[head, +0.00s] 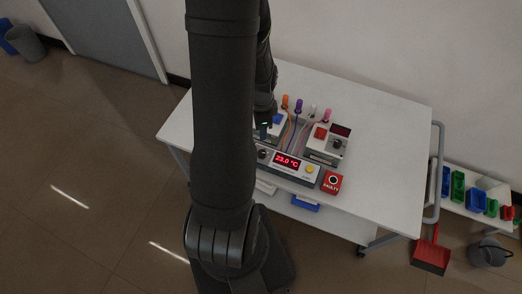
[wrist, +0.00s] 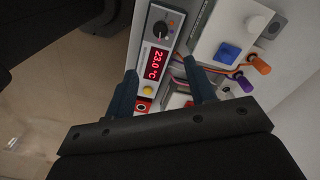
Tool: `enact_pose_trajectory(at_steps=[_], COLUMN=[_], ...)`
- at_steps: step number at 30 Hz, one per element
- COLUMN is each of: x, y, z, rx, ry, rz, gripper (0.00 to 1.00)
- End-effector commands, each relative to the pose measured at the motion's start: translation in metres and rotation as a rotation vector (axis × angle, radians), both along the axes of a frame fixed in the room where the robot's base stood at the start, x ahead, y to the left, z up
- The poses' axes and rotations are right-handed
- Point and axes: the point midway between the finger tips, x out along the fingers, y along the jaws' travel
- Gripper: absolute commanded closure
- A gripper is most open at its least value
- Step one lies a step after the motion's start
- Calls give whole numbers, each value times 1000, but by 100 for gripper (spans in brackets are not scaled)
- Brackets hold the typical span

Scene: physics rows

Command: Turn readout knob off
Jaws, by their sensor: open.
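The readout (head: 287,162) is a light grey box with a lit red display reading 23.0 °C. Its black knob (head: 263,154) is at its left end, beside my arm, and its yellow button is at the right. In the wrist view the readout (wrist: 155,64) lies between and beyond my fingertips, with the knob (wrist: 160,28) near the top edge, past the tips. A pale mark shows on the knob. In the head view my arm hides most of the gripper.
A box with a blue button (wrist: 227,52) and coloured plugs with cables are close to my right finger. The white table's (head: 390,160) right side is clear.

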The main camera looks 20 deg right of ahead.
Motion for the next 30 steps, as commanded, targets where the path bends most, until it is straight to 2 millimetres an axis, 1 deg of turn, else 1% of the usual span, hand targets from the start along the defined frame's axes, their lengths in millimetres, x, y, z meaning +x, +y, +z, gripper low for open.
enact_pose_trajectory(at_steps=[30], x=[0], y=[1], z=[-138], rx=[2], ry=[1], rz=[-2], gripper=[50])
